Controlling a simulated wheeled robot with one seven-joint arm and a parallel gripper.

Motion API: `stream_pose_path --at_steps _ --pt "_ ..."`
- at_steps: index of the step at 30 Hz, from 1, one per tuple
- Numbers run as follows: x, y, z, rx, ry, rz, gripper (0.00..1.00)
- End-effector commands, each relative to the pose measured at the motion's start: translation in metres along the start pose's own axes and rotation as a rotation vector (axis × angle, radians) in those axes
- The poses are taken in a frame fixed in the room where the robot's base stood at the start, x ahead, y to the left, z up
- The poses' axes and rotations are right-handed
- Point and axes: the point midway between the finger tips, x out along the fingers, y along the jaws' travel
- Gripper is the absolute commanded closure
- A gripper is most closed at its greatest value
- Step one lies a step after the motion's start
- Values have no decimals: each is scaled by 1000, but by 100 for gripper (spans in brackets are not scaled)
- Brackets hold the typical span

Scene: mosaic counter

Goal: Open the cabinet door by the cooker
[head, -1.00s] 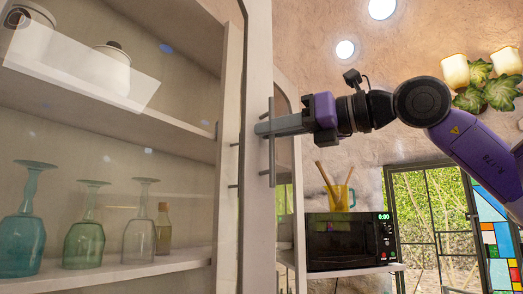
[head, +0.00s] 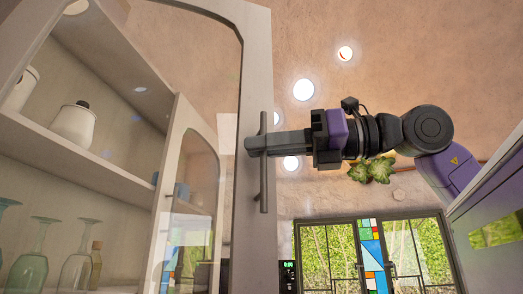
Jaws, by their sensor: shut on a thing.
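The cabinet door (head: 257,75) is a pale framed door with a glass pane, and it stands swung out from the cabinet at the left. Its grey vertical bar handle (head: 263,190) is on the door's right-hand frame. My gripper (head: 256,143) reaches in from the right and is shut on the handle around its middle. The part of the handle between the fingers is hidden. The cooker is not in view.
A second glazed door (head: 190,200) stands behind the pane. Glazed doors (head: 385,255) with stained glass are at the back.

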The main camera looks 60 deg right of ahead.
Motion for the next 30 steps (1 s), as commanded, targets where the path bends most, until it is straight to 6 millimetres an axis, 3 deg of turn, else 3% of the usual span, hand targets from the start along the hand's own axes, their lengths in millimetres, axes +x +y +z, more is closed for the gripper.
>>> stream_pose_path --at_steps 15,16,17,26,30 --pt "0 2 1 0 -2 4 100" --pt "0 2 1 0 -2 4 85" --pt "0 2 1 0 -2 4 81" --pt "-1 2 0 0 -2 3 81" --pt "-11 2 0 1 -4 3 81"
